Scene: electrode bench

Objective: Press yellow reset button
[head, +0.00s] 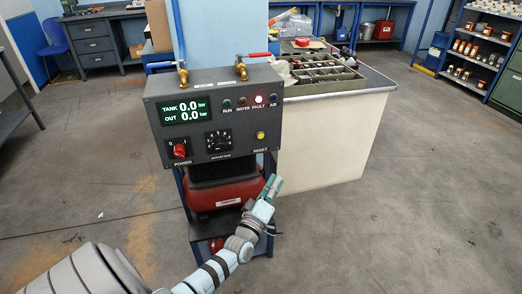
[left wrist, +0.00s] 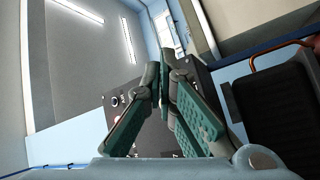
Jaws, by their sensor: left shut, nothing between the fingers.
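The yellow reset button (head: 261,135) sits at the lower right of a dark control panel (head: 230,148), above the word RESET. The button cannot be made out there. My right gripper does not show.
A red power knob (head: 180,150) and a black dial (head: 218,140) are on the same panel. Valves with red (head: 259,55) and blue handles stand on top. A red compressor tank (head: 225,193) is underneath. A white counter (head: 330,135) with a parts tray stands behind right. Floor at right is clear.

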